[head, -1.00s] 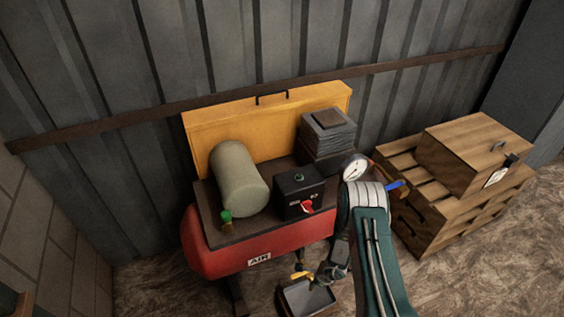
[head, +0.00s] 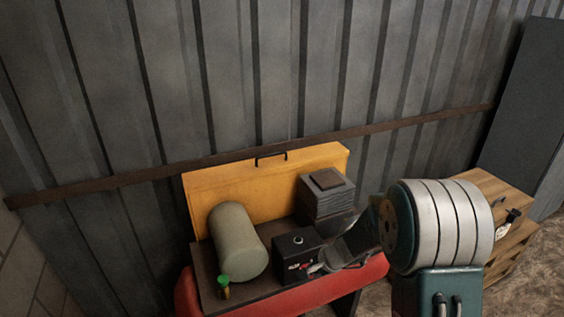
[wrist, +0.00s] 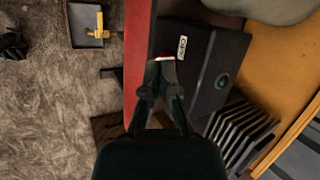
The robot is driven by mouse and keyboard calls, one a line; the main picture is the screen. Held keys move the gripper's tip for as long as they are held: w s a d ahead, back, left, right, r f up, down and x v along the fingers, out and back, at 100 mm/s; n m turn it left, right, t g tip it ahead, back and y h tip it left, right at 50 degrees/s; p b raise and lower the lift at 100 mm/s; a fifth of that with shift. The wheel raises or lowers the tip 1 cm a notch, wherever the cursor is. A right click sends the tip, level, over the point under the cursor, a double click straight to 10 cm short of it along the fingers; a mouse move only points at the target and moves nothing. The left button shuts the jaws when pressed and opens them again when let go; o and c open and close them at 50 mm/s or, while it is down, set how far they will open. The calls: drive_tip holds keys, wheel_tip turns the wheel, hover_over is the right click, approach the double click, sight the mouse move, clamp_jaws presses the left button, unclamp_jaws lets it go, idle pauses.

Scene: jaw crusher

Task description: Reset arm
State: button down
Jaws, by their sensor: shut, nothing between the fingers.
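My arm comes in from the lower right in the head view, its large silver-banded joint (head: 445,225) close to the camera. The forearm reaches left to the black control box (head: 297,255) on the red air compressor (head: 340,288). My gripper (wrist: 165,64) shows in the wrist view, its fingers together and empty. Its tips appear over the edge of the black box (wrist: 212,72), by a small red and white part; I cannot tell whether they touch. The box has a round button (wrist: 222,80) on top. In the head view my forearm partly covers the box's front.
A beige cylinder (head: 238,240) with a green-capped fitting (head: 223,285) and a ribbed block (head: 326,195) stand on the compressor. A yellow panel (head: 225,180) is behind. Wooden crates (head: 490,190) stand at right. A tray (wrist: 84,30) with a yellow-handled item is on the floor.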

drive_tip(key=s+d+r+n+h, duration=0.1)
drive_tip(key=s+r+n, duration=0.2)
drive_tip(key=s+r, duration=0.45)
drive_tip(key=s+r+n, duration=0.3)
drive_tip(key=s+r, duration=0.1)
drive_tip(key=r, duration=0.6)
drive_tip(key=s+d+r+n+t+h, duration=0.1)
drive_tip(key=s+d+r+n+h, duration=0.1)
drive_tip(key=s, duration=0.5)
drive_tip(key=s+d+r+n+t+h, duration=0.1)
drive_tip(key=s+d+r, duration=0.3)
drive_tip(key=s, duration=0.4)
drive_tip(key=shift+s+d+r+n+h, duration=0.3)
drive_tip(key=shift+d+r+n+h, duration=0.1)
drive_tip(key=shift+r+n+h, duration=0.3)
drive_tip(key=shift+f, duration=0.1)
